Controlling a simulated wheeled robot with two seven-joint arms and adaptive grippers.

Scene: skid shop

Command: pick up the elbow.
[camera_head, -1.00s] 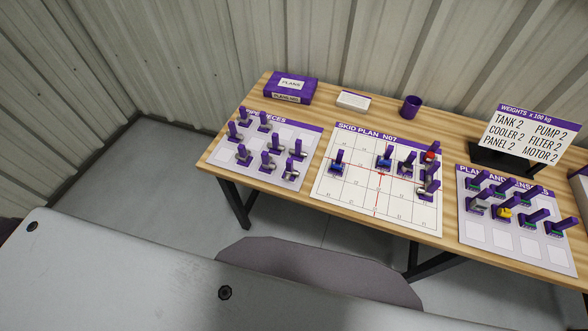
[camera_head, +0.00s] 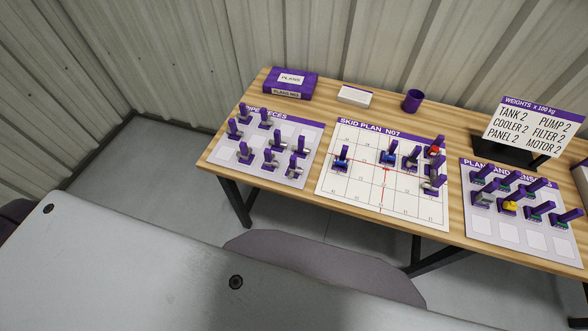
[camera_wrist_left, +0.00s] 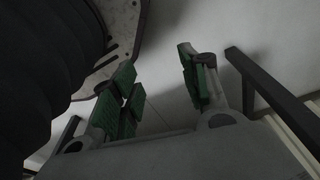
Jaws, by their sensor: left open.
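The pipe pieces mat (camera_head: 279,172) lies at the left of the wooden bench in the head view. It holds several small grey pipe pieces with upright purple tabs, such as one piece (camera_head: 293,170) at its right edge. The pieces are too small to tell which is the elbow. My left gripper (camera_wrist_left: 160,76) shows only in the left wrist view. Its green-padded fingers are apart with nothing between them, above the floor. Neither gripper is in the head view.
The skid plan sheet (camera_head: 346,182) lies mid-bench with several models. A plant mat (camera_head: 520,237) is at right, below a weights sign (camera_head: 535,125). A purple box (camera_head: 290,84), white block (camera_head: 356,97) and purple cup (camera_head: 412,101) stand behind. A dark bar (camera_wrist_left: 270,95) runs right of the gripper.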

